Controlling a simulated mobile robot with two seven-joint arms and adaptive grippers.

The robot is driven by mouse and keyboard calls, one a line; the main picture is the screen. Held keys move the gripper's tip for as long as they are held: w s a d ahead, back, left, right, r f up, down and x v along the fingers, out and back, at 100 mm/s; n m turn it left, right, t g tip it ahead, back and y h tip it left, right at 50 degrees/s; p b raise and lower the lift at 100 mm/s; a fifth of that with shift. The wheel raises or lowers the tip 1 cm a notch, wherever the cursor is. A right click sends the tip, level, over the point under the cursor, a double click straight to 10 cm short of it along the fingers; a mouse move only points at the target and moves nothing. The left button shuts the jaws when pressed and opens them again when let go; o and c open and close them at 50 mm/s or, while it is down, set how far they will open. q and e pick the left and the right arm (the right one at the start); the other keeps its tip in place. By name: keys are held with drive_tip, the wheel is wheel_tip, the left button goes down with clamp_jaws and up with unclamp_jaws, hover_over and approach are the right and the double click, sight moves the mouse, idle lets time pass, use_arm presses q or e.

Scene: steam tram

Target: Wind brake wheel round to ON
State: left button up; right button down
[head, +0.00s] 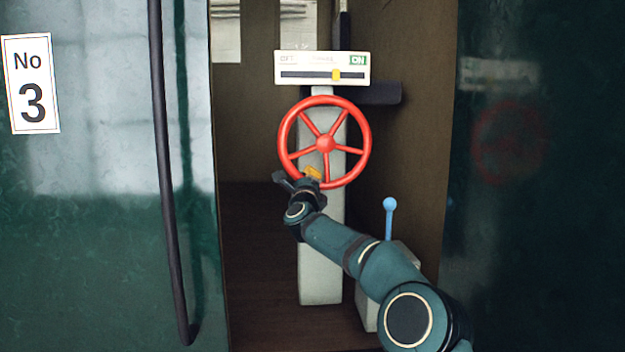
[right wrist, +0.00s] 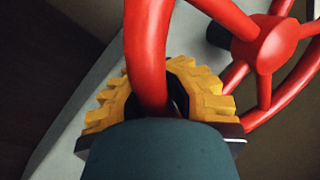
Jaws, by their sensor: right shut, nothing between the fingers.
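The red brake wheel (head: 367,143) with several spokes faces me on a pale post (head: 320,250). Above it, a white indicator plate (head: 300,58) reads OFF at the left and a green ON at the right. Its yellow marker (head: 336,75) sits right of the slot's middle, short of the ON end. My right gripper (head: 313,173) is at the wheel's lower left rim. The hub (right wrist: 264,42) is at upper right. My left gripper is not in view.
A blue-knobbed lever (head: 390,215) stands right of the post, close to my right forearm. A dark ledge (head: 385,93) juts out behind the plate. Green body panels flank the opening, with a dark vertical handrail (head: 165,170) at the left. The floor left of the post is clear.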

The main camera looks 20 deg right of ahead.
drive_tip(key=shift+w+a, duration=0.1)
drive_tip(key=shift+a, duration=0.3)
drive_tip(key=c, duration=0.8)
unclamp_jaws()
drive_tip(key=shift+a+r, duration=0.1)
drive_tip(key=shift+a, duration=0.05)
drive_tip(key=shift+d, duration=0.2)
drive_tip(key=shift+v, duration=6.05)
